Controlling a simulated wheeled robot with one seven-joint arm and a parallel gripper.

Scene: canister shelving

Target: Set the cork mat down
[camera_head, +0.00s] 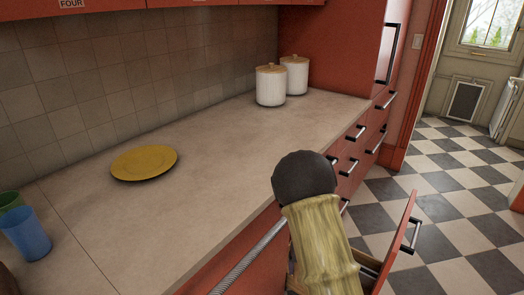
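I cannot make out a cork mat for certain in the head view. A yellow round flat piece (144,162), which looks like a plate, lies on the countertop (215,140) at the left. A dark rounded joint and a yellow-green sleeve-like part, apparently of my arm, stand in front of the counter's edge. My gripper's fingers do not show, so I cannot see whether they hold anything. A grey textured bar (248,258) runs diagonally beside the arm; I cannot tell what it belongs to.
Two white canisters with wooden lids (270,85) stand at the counter's far end. A blue cup (27,234) and a green cup (10,201) stand at the left edge. A red drawer (398,240) is pulled open at the lower right. The middle counter is clear.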

